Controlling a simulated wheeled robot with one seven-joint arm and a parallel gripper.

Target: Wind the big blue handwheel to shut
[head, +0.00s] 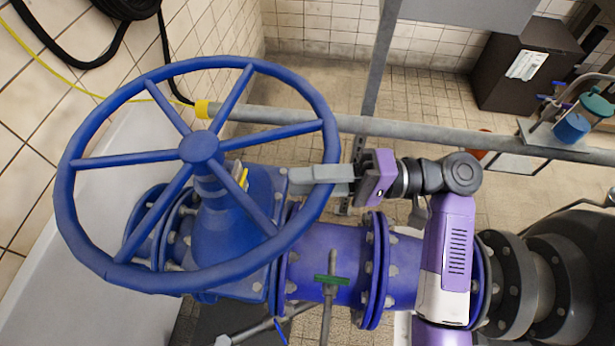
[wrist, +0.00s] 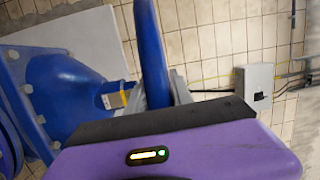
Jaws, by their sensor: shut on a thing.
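The big blue handwheel (head: 200,148) fills the left half of the head view, with several spokes meeting at a round hub. It sits on top of a blue valve body (head: 232,228) on the pipe. My gripper (head: 328,174) reaches in from the right and is shut on the right side of the wheel's rim. In the wrist view the blue rim (wrist: 152,55) stands upright between my grey fingers (wrist: 178,88). The purple gripper housing hides the lower part of that view.
A grey horizontal pipe (head: 400,130) runs behind the wheel. A blue flanged pipe (head: 335,250) with a small green-handled valve (head: 331,280) lies below my arm. A dark cabinet (head: 525,65) stands at the back right. A grey wall box (wrist: 255,85) shows in the wrist view.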

